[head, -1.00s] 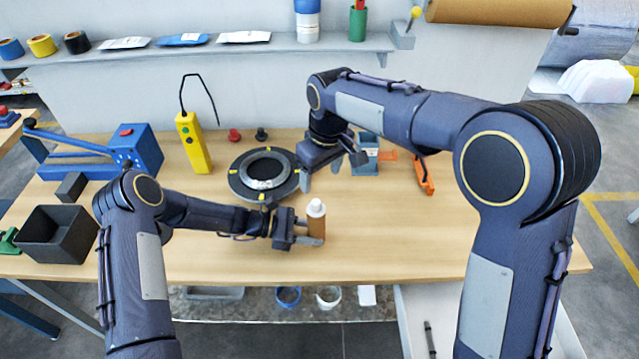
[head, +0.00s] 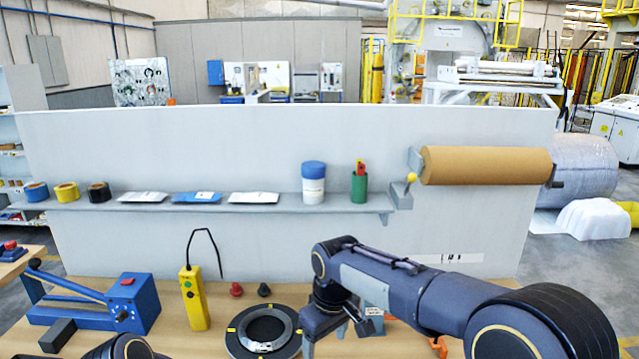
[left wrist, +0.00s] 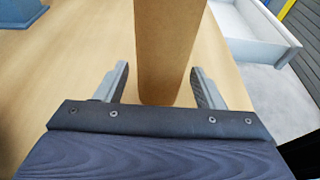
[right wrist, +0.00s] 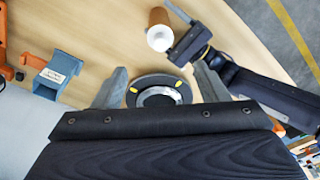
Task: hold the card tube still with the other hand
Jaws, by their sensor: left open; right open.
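The card tube (left wrist: 168,50) is a brown cylinder. In the left wrist view it stands between the two spread fingers of my left gripper (left wrist: 160,82), with a gap on both sides. The right wrist view shows the tube (right wrist: 159,18) upright on the table with a white end (right wrist: 160,39), beside my left gripper. My right gripper (right wrist: 160,82) is open and empty above a black disc with a silver ring (right wrist: 158,78) and yellow marks. The head view shows my right gripper (head: 337,338) beside the disc (head: 236,340); the tube is out of that view.
A yellow pendant box (head: 194,298), a blue press tool (head: 128,304) and small red (head: 236,290) and black knobs (head: 264,290) stand on the table. A blue-grey holder (right wrist: 60,72) is near my right gripper. A brown paper roll (head: 485,166) hangs on the back panel.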

